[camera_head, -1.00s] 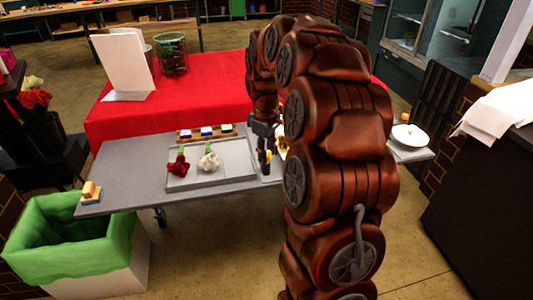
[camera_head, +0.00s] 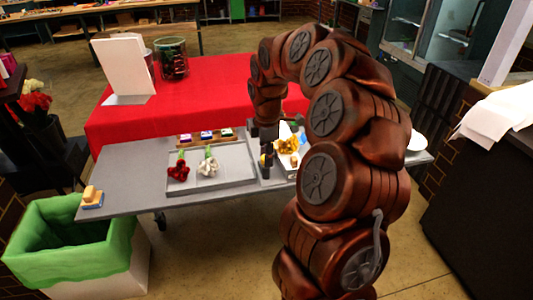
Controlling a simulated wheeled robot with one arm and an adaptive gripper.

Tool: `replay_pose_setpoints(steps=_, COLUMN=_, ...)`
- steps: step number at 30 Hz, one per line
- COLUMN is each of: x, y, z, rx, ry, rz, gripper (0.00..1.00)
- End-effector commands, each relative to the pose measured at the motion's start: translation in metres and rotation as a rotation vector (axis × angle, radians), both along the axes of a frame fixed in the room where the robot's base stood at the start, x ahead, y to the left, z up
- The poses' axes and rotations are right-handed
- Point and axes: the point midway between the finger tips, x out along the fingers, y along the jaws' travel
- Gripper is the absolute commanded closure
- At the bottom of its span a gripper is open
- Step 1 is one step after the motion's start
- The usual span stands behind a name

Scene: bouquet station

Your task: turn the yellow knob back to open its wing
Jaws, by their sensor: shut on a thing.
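My gripper (camera_head: 267,150) points down at the right edge of the grey tray, over the grey table. It is shut, with a small yellow piece (camera_head: 263,160) at its fingertips, which looks like the yellow knob. The knob is tiny here and mostly hidden by the fingers, so its turn angle cannot be read. Just right of the gripper, a golden-yellow flower (camera_head: 287,145) lies on a white surface (camera_head: 284,131), partly behind my arm. I cannot make out the wing's position.
The grey tray (camera_head: 236,160) holds a red flower (camera_head: 178,172) and a white flower (camera_head: 208,166). Behind it is a wooden rack (camera_head: 191,139) with small coloured blocks. A yellow-and-blue block (camera_head: 92,196) sits at the table's left end. A green-lined bin (camera_head: 70,255) stands below.

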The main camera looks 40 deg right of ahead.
Motion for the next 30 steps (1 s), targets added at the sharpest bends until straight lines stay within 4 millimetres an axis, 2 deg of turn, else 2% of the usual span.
replay_pose_setpoints(steps=9, x=0.0005, y=-0.0007, z=0.0012, rx=-0.002, ry=-0.001, rz=0.105, gripper=1.0)
replay_pose_setpoints(steps=24, x=0.0005, y=-0.001, z=0.0008, rx=-0.003, ry=-0.002, rz=0.122, gripper=1.0)
replay_pose_setpoints(steps=25, x=0.0005, y=-0.001, z=0.0008, rx=-0.003, ry=-0.002, rz=0.122, gripper=0.66)
replay_pose_setpoints(steps=30, x=0.0004, y=-0.0007, z=0.0005, rx=-0.002, ry=-0.001, rz=0.122, gripper=0.48)
